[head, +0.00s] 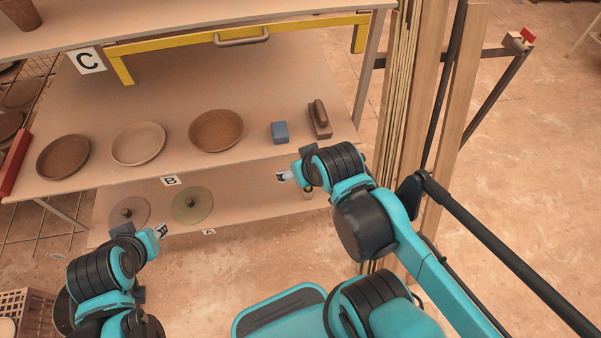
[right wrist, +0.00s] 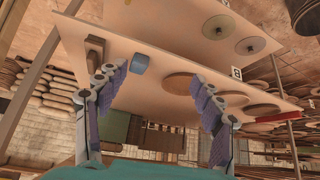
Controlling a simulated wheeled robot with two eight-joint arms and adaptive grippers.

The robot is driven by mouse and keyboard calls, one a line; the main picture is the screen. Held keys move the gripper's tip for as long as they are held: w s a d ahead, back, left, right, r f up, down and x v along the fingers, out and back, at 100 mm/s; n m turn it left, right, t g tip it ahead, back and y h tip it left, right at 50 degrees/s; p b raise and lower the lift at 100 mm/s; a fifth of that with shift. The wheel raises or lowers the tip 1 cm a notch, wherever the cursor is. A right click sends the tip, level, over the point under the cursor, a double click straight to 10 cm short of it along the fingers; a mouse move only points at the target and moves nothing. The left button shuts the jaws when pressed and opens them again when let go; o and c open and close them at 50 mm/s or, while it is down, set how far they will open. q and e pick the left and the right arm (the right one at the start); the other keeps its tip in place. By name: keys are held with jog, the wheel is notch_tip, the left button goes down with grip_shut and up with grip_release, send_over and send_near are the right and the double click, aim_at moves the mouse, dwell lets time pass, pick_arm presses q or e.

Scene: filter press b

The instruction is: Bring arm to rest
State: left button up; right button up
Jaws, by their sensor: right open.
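My right gripper (head: 283,176) is in front of the shelf marked B, below the blue block in the head view. In the right wrist view its two fingers (right wrist: 158,74) are spread wide with nothing between them. My left gripper (head: 161,231) is at the lower left, in front of the low shelf marked A. It is small in the head view, and I cannot tell whether its fingers are open or shut. Both arms are bent at the wrists.
Shelf B (head: 90,188) bears three round dishes, a blue block (head: 280,132) and a brown handled tool (head: 320,119). Two lidded discs (head: 192,205) lie on the lower shelf. A yellow frame (head: 180,42) spans above. Upright boards (head: 405,110) stand close beside my right arm.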

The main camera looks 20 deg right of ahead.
jog(key=shift+s+a+f, duration=0.25)
jog(key=shift+s+f, duration=0.05)
jog(key=shift+s, duration=0.3)
